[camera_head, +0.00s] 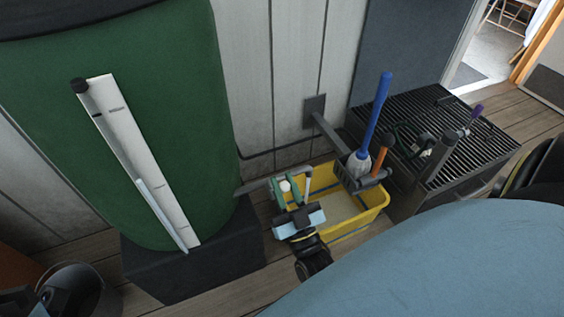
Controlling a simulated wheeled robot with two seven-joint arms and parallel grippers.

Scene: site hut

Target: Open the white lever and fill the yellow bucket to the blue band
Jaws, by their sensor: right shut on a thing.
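The yellow bucket (377,207) stands on the floor right of the green barrel (180,125). A thin blue band (348,236) shows low on its near side. Its inside looks pale; I cannot tell a water level. A grey tap pipe (257,187) runs from the barrel towards the bucket. My right gripper (290,190) is at the tap, over the bucket's left side, with its fingers shut around the white lever (285,186). Only a small white end of the lever shows; the fingers hide the rest, so its angle is unclear.
A blue-handled brush (378,110) and an orange-handled tool (380,157) stand in a grey holder at the bucket's back right. A black slatted stand (480,150) is further right. A white gauge strip (125,140) is on the barrel. A large blue surface fills the lower right.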

